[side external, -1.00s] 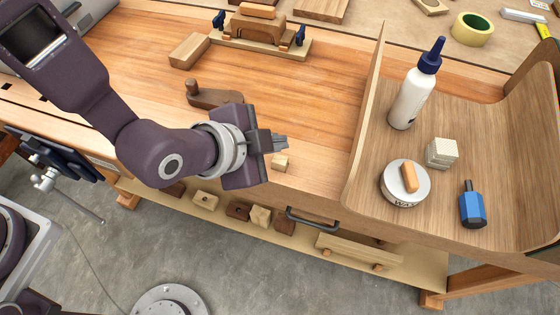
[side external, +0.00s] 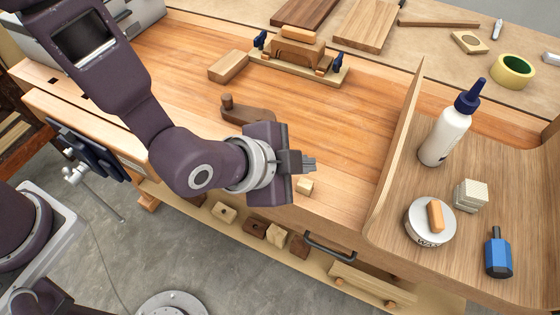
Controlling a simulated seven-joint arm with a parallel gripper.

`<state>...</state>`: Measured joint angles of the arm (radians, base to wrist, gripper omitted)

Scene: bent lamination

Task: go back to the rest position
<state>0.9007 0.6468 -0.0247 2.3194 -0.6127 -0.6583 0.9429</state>
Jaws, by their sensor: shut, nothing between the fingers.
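My gripper (side external: 308,162) is shut and empty, its fingers pointing right in the picture. It is above the front part of the wooden bench (side external: 345,125). A small pale wood block (side external: 305,186) shows just below the fingertips in the picture, with no visible contact. I cannot tell the exact height of the fingers over the bench.
Behind are a wooden handle piece (side external: 245,112), loose block (side external: 229,66) and clamped form (side external: 299,52).

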